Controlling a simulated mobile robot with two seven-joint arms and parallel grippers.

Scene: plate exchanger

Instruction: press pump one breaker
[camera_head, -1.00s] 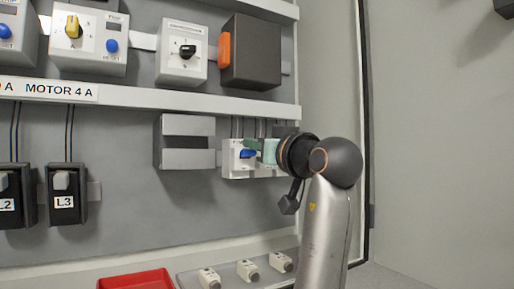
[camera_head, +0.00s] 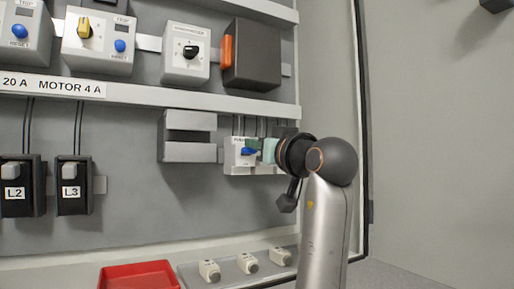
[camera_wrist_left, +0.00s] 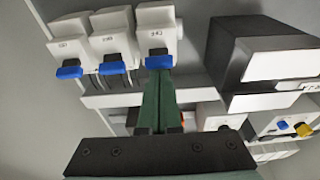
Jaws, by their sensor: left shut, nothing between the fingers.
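A row of three white breakers with blue levers shows upside down in the wrist view. The breaker nearest the dark box (camera_wrist_left: 157,32) has its blue lever (camera_wrist_left: 159,62) right at my left gripper's tips. In the head view this is the leftmost breaker (camera_head: 238,160), with its blue lever (camera_head: 249,151). The other breakers are mostly hidden behind my wrist there. My left gripper (camera_head: 256,145) is shut and empty; its green fingers (camera_wrist_left: 158,85) point at that lever. I cannot tell whether they touch it. The labels are too blurred to read surely. My right gripper is not in view.
A grey-and-black box (camera_head: 188,136) sits left of the breakers. A dark box with an orange handle (camera_head: 252,53) is above, over a white rail (camera_head: 200,99). A red tray (camera_head: 138,275) and several small white parts (camera_head: 247,263) lie below.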

